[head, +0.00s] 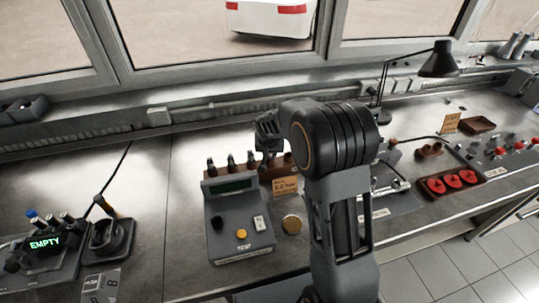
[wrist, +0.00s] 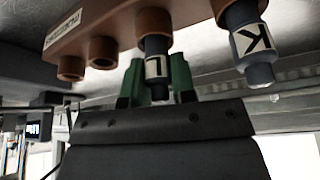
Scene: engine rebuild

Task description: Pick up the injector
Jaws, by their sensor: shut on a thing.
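In the wrist view, which looks upside down, the green fingers of my gripper (wrist: 158,82) close on a dark injector (wrist: 157,66) with a white lettered label. The injector's end still sits in a brown rack (wrist: 110,30). Another injector (wrist: 250,42), labelled K, stands in the same rack beside it. Two sockets on the other side are empty. In the head view, the rack (head: 270,173) stands behind a grey test box, with several dark injectors (head: 231,161) in a row.
The grey test box (head: 239,227) stands in front of the rack. A device whose display reads EMPTY (head: 45,243) is at left. A black lamp (head: 438,62) and a tray with red round parts (head: 452,183) are at right.

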